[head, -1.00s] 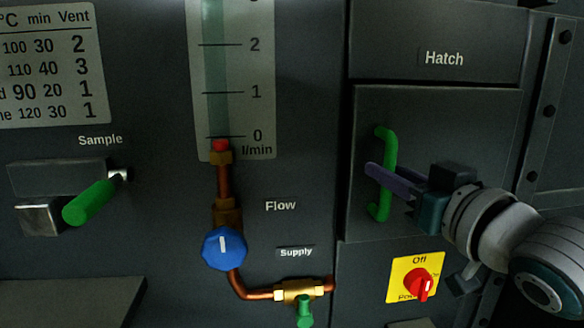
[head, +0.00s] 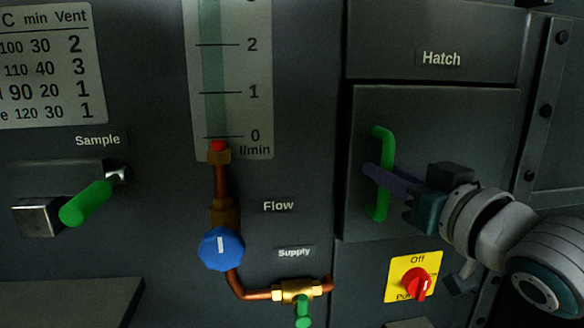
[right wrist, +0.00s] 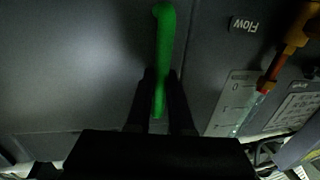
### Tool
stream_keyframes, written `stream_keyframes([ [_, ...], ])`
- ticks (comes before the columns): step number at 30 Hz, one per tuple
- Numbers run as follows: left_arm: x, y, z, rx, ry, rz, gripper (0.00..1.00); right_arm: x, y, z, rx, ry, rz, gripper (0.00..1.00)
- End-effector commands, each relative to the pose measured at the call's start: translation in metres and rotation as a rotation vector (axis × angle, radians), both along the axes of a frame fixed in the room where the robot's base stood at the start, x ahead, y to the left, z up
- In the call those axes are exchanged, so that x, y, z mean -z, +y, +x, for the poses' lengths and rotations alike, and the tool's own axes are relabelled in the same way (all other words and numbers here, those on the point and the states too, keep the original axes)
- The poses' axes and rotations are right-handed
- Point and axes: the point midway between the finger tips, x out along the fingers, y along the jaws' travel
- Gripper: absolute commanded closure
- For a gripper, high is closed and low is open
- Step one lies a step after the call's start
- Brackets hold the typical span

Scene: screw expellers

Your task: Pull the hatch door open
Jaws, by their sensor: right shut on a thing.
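The hatch door (head: 430,125) is a dark grey panel at the right of the head view, under the "Hatch" label. It looks closed, flush with its frame. Its green vertical bar handle (head: 383,145) is near the door's left edge. My right gripper (head: 376,178) is shut on the handle at its middle, with purple fingers around it. In the right wrist view the green handle (right wrist: 164,50) runs between the two dark fingers (right wrist: 160,95). The fingers hide part of the handle. My left gripper is not in view.
A red switch (head: 419,285) on a yellow plate is just below the hatch. Left of it are a blue flow knob (head: 221,248), copper piping with a green supply handle (head: 303,310), and a green sample lever (head: 86,203). A ledge (head: 75,300) juts out at lower left.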

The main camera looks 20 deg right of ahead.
Motion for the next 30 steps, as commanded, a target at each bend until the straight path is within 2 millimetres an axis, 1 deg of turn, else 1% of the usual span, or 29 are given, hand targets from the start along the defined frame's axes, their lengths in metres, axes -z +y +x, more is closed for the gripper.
stream_keyframes([
  [8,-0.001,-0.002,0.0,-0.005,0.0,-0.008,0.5,0.0,0.0,-0.001,-0.005,0.001,-0.001,1.0],
  [11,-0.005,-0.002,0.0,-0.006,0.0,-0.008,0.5,0.0,0.0,-0.005,-0.02,0.001,-0.004,1.0],
  [14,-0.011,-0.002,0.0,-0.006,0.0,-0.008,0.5,-0.001,-0.001,-0.013,-0.05,0.003,-0.007,1.0],
  [17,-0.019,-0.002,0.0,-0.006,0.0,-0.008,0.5,-0.001,-0.002,-0.026,-0.1,0.006,-0.011,1.0],
  [20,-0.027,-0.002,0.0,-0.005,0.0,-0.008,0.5,0.0,-0.005,-0.045,-0.169,0.01,-0.013,1.0],
  [26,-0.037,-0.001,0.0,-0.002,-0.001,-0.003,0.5,0.002,-0.015,-0.089,-0.345,0.015,-0.012,1.0],
  [30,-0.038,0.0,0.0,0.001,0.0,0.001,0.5,0.004,-0.027,-0.12,-0.476,0.016,-0.009,1.0],
])
